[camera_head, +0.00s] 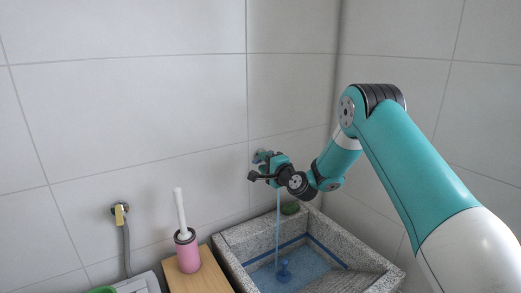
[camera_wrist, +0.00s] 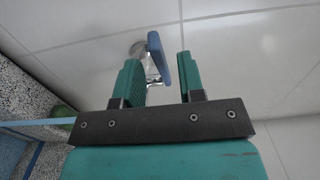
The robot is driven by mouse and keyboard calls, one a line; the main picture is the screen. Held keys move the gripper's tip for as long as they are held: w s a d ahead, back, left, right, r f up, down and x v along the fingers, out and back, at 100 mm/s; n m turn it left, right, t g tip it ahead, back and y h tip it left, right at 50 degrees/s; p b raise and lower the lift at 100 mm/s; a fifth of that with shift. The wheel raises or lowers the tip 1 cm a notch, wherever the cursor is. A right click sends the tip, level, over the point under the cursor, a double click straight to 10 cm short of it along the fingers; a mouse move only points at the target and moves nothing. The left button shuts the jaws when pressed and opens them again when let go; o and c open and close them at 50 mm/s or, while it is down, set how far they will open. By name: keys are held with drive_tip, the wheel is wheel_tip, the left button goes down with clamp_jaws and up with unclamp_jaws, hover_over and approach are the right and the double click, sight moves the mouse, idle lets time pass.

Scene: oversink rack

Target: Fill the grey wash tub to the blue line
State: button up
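The grey speckled tub (camera_head: 236,245) stands in the corner, with a blue line (camera_head: 325,250) along its inner walls. A blue water stream (camera_head: 278,225) falls from beside my gripper into it. Bluish water (camera_head: 305,272) covers the bottom; its surface looks lower than the line, but the near wall's edge is out of frame. My gripper (camera_head: 268,171) is at the wall tap. In the wrist view my gripper (camera_wrist: 157,72) is open, with the tap's blue lever (camera_wrist: 158,58) between its fingers and gaps visible on both sides.
A green object (camera_head: 290,208) lies on the tub's back rim. Left of the tub, a pink holder (camera_head: 188,253) with a white-handled brush stands on a wooden surface (camera_head: 205,278). A hose (camera_head: 127,245) hangs from a wall fitting further left. Tiled walls close off the back and right.

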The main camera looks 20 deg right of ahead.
drive_tip(key=shift+w+a+p, duration=0.15)
drive_tip(key=shift+w+p, duration=0.05)
drive_tip(key=shift+w, duration=0.55)
drive_tip(key=shift+w+a+p, duration=0.15)
drive_tip(key=shift+w+p, duration=0.05)
drive_tip(key=shift+w, duration=0.55)
clamp_jaws()
drive_tip(key=shift+d, duration=0.1)
